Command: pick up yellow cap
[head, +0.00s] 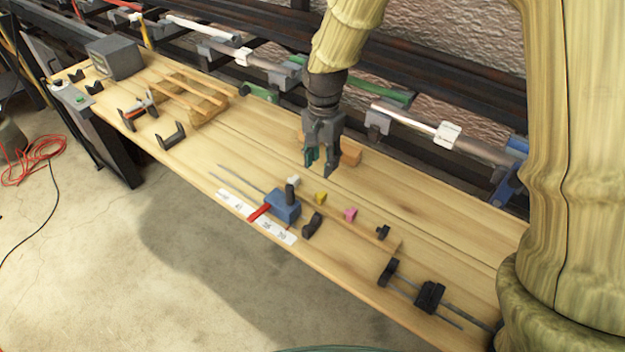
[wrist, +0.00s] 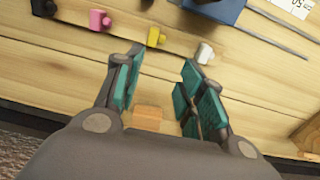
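The yellow cap (head: 320,198) is a small piece on the wooden bench, between a white cap (head: 293,181) and a pink cap (head: 350,214). In the wrist view the yellow cap (wrist: 155,37) lies beyond my fingertips, roughly in line with the gap between them. My gripper (head: 322,168) points down above the bench, behind the row of caps in the head view. In the wrist view my gripper (wrist: 160,75) has its teal-padded fingers apart with nothing held between them. It does not touch the yellow cap.
A blue block (head: 283,206) with a red handle stands near the white cap. A wooden block (head: 350,152) lies behind my gripper. A black clamp (head: 430,296) with rods is at the bench's right end. The bench's middle (head: 260,150) is clear.

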